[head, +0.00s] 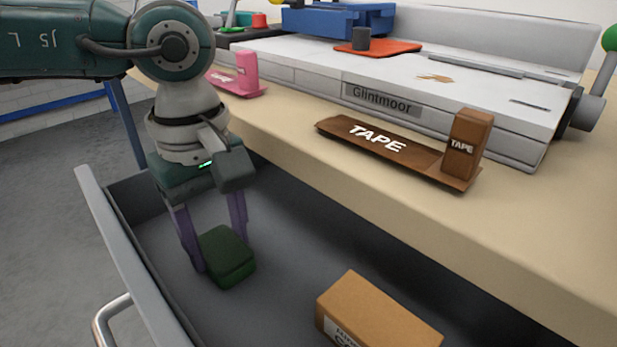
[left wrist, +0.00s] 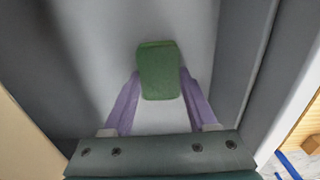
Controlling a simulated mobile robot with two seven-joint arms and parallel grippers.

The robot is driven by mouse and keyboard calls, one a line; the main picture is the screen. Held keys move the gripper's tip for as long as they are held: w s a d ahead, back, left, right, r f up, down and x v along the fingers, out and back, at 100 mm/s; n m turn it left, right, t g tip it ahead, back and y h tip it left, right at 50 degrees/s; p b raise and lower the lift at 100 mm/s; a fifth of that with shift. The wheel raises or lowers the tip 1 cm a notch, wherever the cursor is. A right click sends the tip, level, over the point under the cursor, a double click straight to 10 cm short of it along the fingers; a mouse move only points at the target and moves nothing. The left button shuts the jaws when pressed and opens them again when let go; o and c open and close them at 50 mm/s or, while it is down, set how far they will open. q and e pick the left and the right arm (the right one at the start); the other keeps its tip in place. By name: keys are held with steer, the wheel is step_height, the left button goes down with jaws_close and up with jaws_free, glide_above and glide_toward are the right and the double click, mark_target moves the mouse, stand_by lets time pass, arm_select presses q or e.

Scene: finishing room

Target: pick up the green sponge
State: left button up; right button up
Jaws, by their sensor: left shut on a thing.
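The green sponge (head: 227,257) is a dark green block inside the open grey drawer (head: 285,222). My left gripper (head: 215,243) reaches down into the drawer and its purple fingers are shut on the sponge, one at each side. In the left wrist view, the sponge (left wrist: 160,70) sits between the fingertips of my left gripper (left wrist: 160,84), above the grey drawer floor. I cannot tell whether the sponge still touches the floor. My right gripper does not show in either view.
A cardboard box (head: 378,315) lies in the drawer to the right of the sponge. The drawer's side wall (head: 135,262) and handle (head: 110,318) are at left. The beige worktop (head: 560,225) overhangs the drawer, bearing a brown TAPE holder (head: 390,150) and a grey Glintmoor machine (head: 450,85).

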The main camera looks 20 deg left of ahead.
mark_target(220, 244)
arm_select(q)
steer(key=c, duration=0.3)
step_height(220, 244, up, 20)
steer(key=p, duration=0.4)
